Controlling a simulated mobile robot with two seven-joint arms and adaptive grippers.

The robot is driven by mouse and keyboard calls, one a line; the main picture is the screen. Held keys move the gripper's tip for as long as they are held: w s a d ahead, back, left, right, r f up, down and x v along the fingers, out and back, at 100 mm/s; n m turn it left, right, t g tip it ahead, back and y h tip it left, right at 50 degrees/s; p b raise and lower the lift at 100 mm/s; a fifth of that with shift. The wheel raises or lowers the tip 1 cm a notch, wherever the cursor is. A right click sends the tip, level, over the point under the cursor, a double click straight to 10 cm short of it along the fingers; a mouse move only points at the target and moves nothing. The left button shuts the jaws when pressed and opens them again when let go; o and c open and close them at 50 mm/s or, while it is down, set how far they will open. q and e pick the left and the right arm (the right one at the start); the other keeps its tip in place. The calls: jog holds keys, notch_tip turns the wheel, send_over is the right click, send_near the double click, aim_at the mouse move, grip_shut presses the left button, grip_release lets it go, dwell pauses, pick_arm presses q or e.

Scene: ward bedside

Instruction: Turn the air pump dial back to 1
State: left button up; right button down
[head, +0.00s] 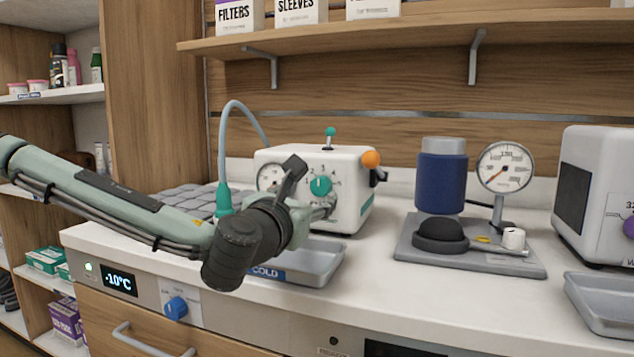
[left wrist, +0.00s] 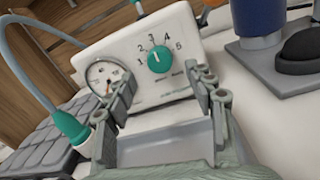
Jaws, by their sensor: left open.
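The air pump (head: 348,212) is a white box on the counter with a round gauge (head: 270,176) and a teal dial (head: 320,186). In the left wrist view the dial (left wrist: 161,59) sits under an arc of numbers up to 5. Its pale mark points up and slightly left, seemingly near 2 to 3; the exact number is hard to tell. My left gripper (head: 312,189) is in front of the pump, fingers spread and empty. In the left wrist view its fingertips (left wrist: 160,82) stand either side of the dial, apart from it. My right gripper is not in view.
A grey tray (head: 325,262) lies below the gripper. A teal-ended hose (head: 224,195) rises left of the pump. An orange knob (head: 370,159) sticks out at its right. A gauge stand with a blue cylinder (head: 441,185) stands further right. A shelf (head: 400,34) runs above.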

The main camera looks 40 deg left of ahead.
aim_at(319, 188)
pick_arm(q)
jog(key=shift+x, duration=2.6)
jog(key=c, duration=1.2)
